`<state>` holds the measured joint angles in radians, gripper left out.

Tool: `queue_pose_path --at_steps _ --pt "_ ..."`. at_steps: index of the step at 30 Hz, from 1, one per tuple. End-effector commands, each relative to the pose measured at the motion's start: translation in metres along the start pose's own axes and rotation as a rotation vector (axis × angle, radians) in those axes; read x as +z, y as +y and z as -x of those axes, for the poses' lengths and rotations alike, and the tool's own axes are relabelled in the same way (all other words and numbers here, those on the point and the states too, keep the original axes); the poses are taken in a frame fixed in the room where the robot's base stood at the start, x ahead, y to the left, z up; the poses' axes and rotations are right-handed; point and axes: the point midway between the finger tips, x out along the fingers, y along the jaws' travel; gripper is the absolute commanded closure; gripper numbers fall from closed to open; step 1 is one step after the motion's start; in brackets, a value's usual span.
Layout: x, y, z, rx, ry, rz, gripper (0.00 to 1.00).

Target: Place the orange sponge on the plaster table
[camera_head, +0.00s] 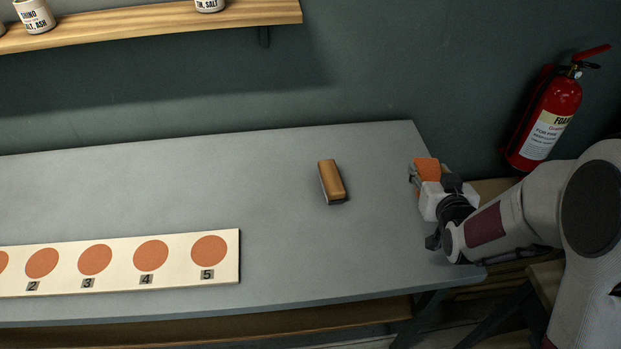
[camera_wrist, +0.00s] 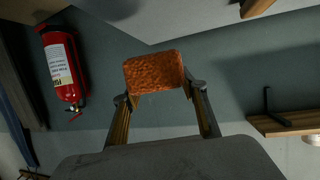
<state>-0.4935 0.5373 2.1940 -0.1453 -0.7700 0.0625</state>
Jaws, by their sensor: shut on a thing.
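The orange sponge (camera_wrist: 154,70) is held between the two fingers of my gripper (camera_wrist: 158,92) in the wrist view. In the head view, the orange sponge (camera_head: 427,168) shows at the end of my gripper (camera_head: 420,178), by the right end of the plaster table (camera_head: 290,230). My gripper is shut on it. From the head view I cannot tell how high the sponge is over the table edge. The table is a grey slab with a bare surface around its middle.
A brown wooden block or brush (camera_head: 331,181) lies on the table left of my gripper. A white board (camera_head: 190,282) with numbered orange discs lies at the front left. A red fire extinguisher (camera_head: 548,118) hangs at the right wall. A wooden shelf (camera_head: 140,24) holds jars.

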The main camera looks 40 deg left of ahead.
Motion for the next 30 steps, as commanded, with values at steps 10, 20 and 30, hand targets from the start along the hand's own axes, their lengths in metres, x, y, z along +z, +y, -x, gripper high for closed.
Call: queue_pose_path --at_steps 10,20,30 --pt "-0.001 -0.118 -0.031 -0.206 0.0 0.086 0.72" --pt "0.004 -0.231 -0.042 -0.393 0.001 0.164 0.72" --pt "0.016 -0.346 -0.036 -0.584 0.001 0.243 0.72"
